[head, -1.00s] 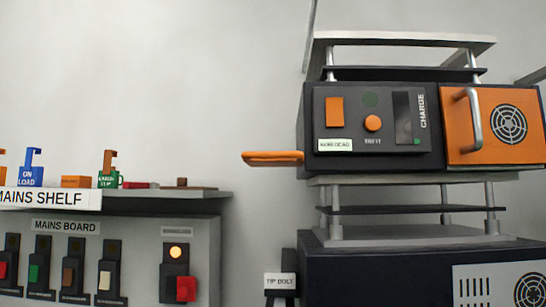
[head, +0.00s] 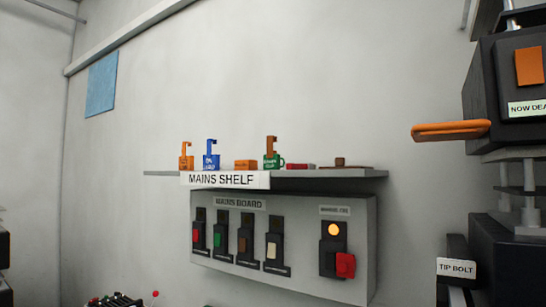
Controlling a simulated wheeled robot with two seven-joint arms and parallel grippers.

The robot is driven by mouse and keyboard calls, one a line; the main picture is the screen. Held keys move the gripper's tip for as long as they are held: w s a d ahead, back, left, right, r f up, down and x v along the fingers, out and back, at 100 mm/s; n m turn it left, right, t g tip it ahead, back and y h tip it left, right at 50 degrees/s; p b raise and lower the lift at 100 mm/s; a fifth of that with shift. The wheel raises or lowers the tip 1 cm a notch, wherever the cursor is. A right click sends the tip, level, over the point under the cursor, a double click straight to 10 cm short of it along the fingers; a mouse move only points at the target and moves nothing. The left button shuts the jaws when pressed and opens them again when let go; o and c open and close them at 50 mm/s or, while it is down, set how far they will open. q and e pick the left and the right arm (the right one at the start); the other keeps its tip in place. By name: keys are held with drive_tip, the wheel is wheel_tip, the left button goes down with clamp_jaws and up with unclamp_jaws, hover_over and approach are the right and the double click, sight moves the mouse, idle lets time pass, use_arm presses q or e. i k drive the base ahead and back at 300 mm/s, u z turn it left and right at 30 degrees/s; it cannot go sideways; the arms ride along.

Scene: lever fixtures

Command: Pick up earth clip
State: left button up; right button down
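The earth clip (head: 272,154) stands on the mains shelf (head: 340,173). It has a green lower body with a small pale label, a loop at its right side and a brown hooked top. An orange block (head: 245,164) is to its left and a red item (head: 301,167) to its right, both on the shelf. Neither of my grippers shows in the head view, so nothing is seen touching the clip.
An orange hooked tag (head: 186,161) and a blue one (head: 211,158) stand farther left on the shelf. The mains board (head: 290,203) with several switches is below. A dark machine (head: 508,85) with an orange handle (head: 450,131) stands at right.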

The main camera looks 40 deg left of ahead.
sight(271, 160)
drive_tip(key=k, duration=0.5)
drive_tip(key=u, duration=1.9)
drive_tip(key=i, duration=1.35)
drive_tip(key=z, duration=2.3)
